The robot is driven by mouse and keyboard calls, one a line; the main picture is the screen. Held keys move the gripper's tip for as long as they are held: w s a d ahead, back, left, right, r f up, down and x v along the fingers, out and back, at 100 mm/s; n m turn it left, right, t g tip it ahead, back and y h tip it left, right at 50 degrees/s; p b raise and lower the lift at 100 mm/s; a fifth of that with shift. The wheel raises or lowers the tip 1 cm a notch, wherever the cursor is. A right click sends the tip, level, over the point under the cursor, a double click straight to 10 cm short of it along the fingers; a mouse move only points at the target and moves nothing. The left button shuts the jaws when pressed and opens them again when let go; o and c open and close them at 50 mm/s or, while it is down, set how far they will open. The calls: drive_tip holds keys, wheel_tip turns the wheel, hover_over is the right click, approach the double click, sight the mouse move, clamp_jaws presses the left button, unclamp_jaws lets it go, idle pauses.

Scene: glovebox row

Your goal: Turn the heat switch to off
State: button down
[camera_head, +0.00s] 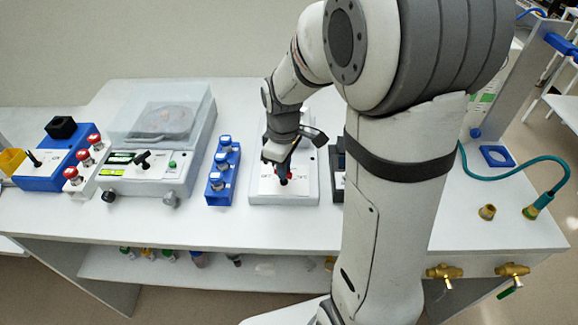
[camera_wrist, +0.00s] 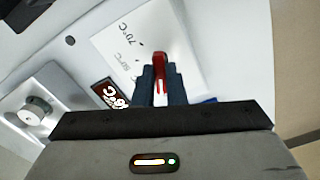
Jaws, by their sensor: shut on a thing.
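The heat switch's red lever (camera_wrist: 160,65) stands between the fingers of my gripper (camera_wrist: 160,88) in the wrist view. The fingers are closed on it. A white label plate (camera_wrist: 118,40) behind it carries markings such as 70°C and 50°C, and a dark display (camera_wrist: 108,92) with lit digits is beside it, partly hidden. In the head view my gripper (camera_head: 283,178) reaches down onto the white switch box (camera_head: 303,190), with a bit of red showing at the fingertips.
Further left is a lidded device (camera_head: 160,130) with a black knob. A dark box (camera_head: 337,165) is close on the right, partly behind my arm. Brass fittings (camera_head: 487,212) and a teal hose (camera_head: 510,180) lie at right.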

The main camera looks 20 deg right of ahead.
drive_tip(key=shift+a, duration=0.1)
idle(0.3)
drive_tip(key=c, duration=1.6)
unclamp_jaws()
drive_tip(key=shift+s+a, duration=0.1)
drive_tip(key=shift+o, duration=0.6)
drive_tip(key=shift+r, duration=0.15)
wheel_tip(320, 180, up, 8)
drive_tip(key=shift+f, duration=0.2)
drive_tip(key=s+d+r+m+t, duration=0.1)
drive_tip(key=s+m+t, duration=0.1)
drive_tip(key=s+m, duration=0.8)
drive_tip(key=s, duration=0.4)
drive_tip(key=shift+d+r+t, duration=0.25)
drive_tip(key=shift+r+t, duration=0.1)
drive_tip(key=shift+t, duration=0.05)
